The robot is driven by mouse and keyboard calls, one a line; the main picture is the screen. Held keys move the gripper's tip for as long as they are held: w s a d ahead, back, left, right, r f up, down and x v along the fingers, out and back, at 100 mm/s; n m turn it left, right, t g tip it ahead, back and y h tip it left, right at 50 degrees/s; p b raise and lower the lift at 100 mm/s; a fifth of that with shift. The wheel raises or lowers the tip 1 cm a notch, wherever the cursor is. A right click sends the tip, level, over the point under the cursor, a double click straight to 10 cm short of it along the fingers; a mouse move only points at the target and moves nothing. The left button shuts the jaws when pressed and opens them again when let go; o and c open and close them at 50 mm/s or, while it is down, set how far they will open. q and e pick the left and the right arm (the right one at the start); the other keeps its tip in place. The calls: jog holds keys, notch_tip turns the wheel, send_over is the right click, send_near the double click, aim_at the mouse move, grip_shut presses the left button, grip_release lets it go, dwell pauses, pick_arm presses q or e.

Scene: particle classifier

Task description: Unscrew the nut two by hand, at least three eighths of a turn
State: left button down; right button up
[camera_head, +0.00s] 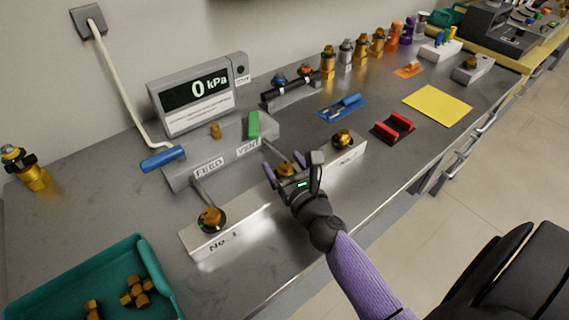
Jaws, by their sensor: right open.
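A long pale block (240,224) on the bench bears three brass nuts in a row. The nut at the end marked No. 1 (210,218) is at the left, and another nut (342,137) is at the right end. The middle nut (285,169), which I take as nut two, is partly hidden by my right gripper. My right gripper (291,170) is open, with one finger to each side of the middle nut in the picture. I cannot tell whether the fingers touch it. My left gripper is not in view.
A gauge (203,96) reads 0 kPa behind a grey manifold with a blue handle (163,158) and a green handle (254,125). A teal tray (68,267) holds brass pieces. A red holder (393,128) and yellow mat (437,105) lie right of the block.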

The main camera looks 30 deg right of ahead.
grip_shut()
jog(key=n+y, duration=0.1)
jog(key=y, duration=0.1)
jog(key=shift+n+y, duration=0.3)
jog(key=n+y, duration=0.2)
jog(key=y, duration=0.1)
jog(key=shift+f+y, duration=0.1)
jog(key=shift+y, duration=0.3)
jog(key=shift+a+n+y, duration=0.1)
jog(key=shift+n+y, duration=0.3)
jog(key=shift+n, duration=0.1)
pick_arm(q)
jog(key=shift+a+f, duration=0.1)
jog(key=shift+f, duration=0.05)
